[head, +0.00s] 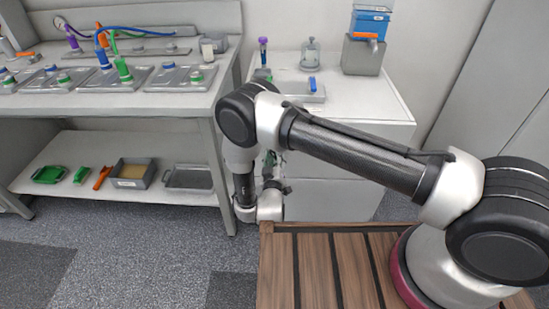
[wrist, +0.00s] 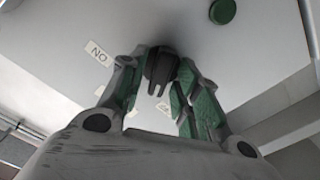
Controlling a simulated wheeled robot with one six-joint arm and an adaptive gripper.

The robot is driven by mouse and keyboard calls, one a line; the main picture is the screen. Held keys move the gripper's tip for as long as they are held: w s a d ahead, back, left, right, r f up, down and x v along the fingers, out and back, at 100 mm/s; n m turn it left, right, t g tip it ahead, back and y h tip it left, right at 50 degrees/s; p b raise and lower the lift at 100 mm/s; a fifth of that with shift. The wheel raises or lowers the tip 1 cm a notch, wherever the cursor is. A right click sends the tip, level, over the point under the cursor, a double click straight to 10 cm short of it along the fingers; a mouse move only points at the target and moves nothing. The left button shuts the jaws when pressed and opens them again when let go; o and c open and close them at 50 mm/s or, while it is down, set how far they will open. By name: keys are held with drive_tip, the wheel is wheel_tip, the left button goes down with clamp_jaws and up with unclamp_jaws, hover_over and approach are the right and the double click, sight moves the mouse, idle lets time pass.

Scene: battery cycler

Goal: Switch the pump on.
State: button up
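A dark knob (wrist: 161,66) with a ridged grip stands on a pale panel (wrist: 60,35) in the wrist view. A label reading ON, seen upside down (wrist: 97,52), is left of it. A second small label (wrist: 164,107) shows between my fingers, too small to read. My gripper (wrist: 163,76) has green-padded fingers apart, one on each side of the knob. I cannot tell whether the pads touch it. In the head view my gripper (head: 271,165) is low before the white cabinet (head: 335,178), partly hidden by my arm; the knob is hidden there.
A round green button (wrist: 222,11) is on the panel, right of the knob. In the head view a grey bench (head: 120,105) with trays and a lower shelf stands left. Bottles and a blue-topped grey unit (head: 363,55) stand on the cabinet. Floor at left is clear.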

clamp_jaws()
drive_tip(key=shift+m, duration=0.3)
drive_tip(key=m, duration=0.5)
drive_tip(key=shift+d+m, duration=0.1)
drive_tip(key=shift+m, duration=0.2)
drive_tip(key=m, duration=0.5)
drive_tip(key=shift+d+m, duration=0.1)
drive_tip(key=shift+m, duration=0.2)
drive_tip(key=shift+o, duration=1.7)
unclamp_jaws()
